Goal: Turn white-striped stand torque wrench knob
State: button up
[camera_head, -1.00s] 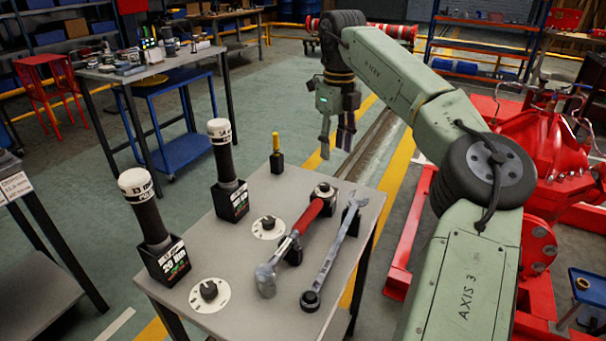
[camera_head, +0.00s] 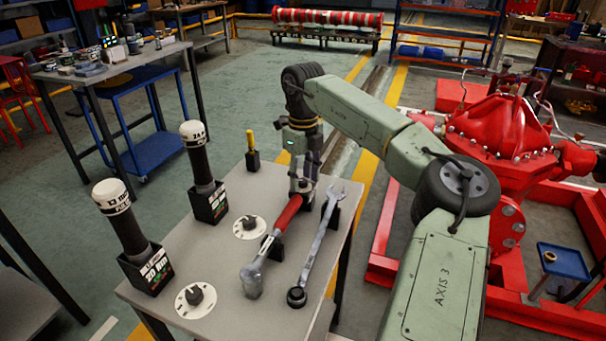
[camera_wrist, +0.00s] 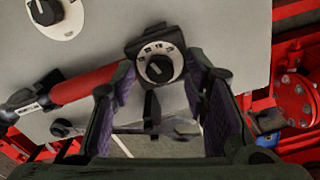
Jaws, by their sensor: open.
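The torque wrench (camera_head: 270,247) with a red handle lies on its stand on the grey table. In the wrist view its red handle (camera_wrist: 88,84) runs toward a dark block. A black knob (camera_wrist: 159,68) on a white marked dial sits on that block, between my open fingers. My gripper (camera_head: 302,184) is over the handle end of the wrench in the head view and hides the knob there. My gripper in the wrist view (camera_wrist: 160,76) is open, its purple-padded fingers on both sides of the knob. I cannot tell whether they touch it.
A long grey spanner (camera_head: 320,246) lies just right of the torque wrench. Two round white dials with black knobs (camera_head: 249,227) (camera_head: 195,299) are on the table (camera_head: 220,262). Two dark, white-topped cylinders (camera_head: 203,165) (camera_head: 125,225) stand at its left. A red machine (camera_head: 505,130) is at the right.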

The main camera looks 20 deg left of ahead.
jog(key=shift+f, duration=0.15)
jog(key=shift+c, duration=0.2)
grip_shut()
dwell(0.3)
